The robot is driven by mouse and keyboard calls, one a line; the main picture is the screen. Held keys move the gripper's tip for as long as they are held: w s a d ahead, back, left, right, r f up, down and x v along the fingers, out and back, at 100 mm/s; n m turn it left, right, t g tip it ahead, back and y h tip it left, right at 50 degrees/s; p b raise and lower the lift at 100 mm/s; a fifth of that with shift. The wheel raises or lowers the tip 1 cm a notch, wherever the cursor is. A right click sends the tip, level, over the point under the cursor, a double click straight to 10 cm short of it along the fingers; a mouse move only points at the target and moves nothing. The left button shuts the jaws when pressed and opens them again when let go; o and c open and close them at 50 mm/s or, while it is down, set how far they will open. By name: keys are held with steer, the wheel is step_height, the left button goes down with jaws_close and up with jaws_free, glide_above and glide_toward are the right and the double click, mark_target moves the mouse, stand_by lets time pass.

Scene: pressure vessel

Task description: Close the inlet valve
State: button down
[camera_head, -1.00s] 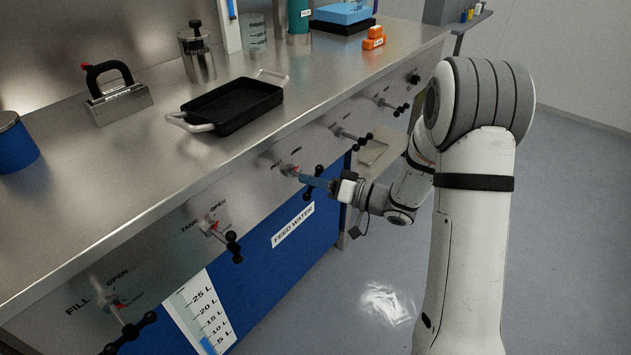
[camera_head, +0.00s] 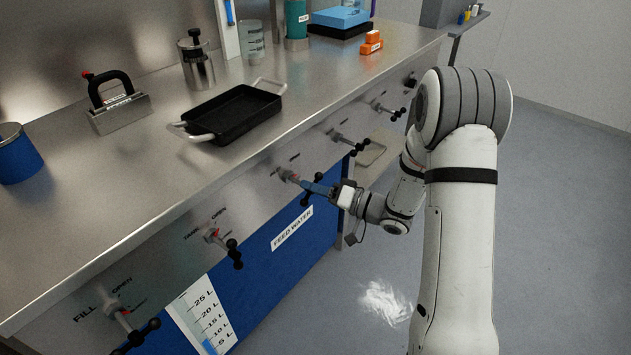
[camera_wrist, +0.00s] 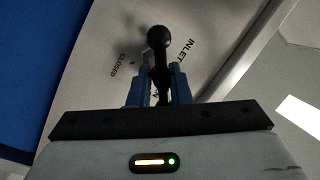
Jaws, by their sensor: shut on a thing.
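The inlet valve handle is a black bar with ball ends (camera_wrist: 158,37); it sticks out from the bench's steel front panel. In the wrist view it stands between my blue fingers, with an INLET label (camera_wrist: 186,47) to its right and a CLOSED label (camera_wrist: 122,65) to its left. My gripper (camera_wrist: 160,88) is shut on the handle. In the head view my gripper (camera_head: 318,188) reaches the handle from the right, and a ball end (camera_head: 305,200) shows below the fingers. The handle's exact angle is hard to tell.
Similar handles stick out along the panel: the tank valve (camera_head: 232,252) and fill valve (camera_head: 135,335) to the left, others (camera_head: 350,142) to the right. A black tray (camera_head: 235,113) and a steel canister (camera_head: 195,62) stand on the bench.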

steer(key=m+p, duration=0.3)
steer(key=shift+a+r+m+t+y+p, duration=0.15)
steer(key=shift+r+m+t+y+p, duration=0.15)
steer(key=shift+r+y, duration=0.1)
steer(key=shift+f+m+t+p, duration=0.15)
steer(key=shift+m+t+p, duration=0.2)
steer(key=shift+m+p, duration=0.55)
steer(key=shift+f+m+t+p, duration=0.1)
steer(key=shift+m+t+p, duration=0.3)
steer(key=shift+m, duration=0.9)
steer(key=shift+w, duration=0.1)
steer(key=c, duration=1.5)
jaws_free()
steer(key=shift+f, duration=0.1)
steer(key=v, duration=0.8)
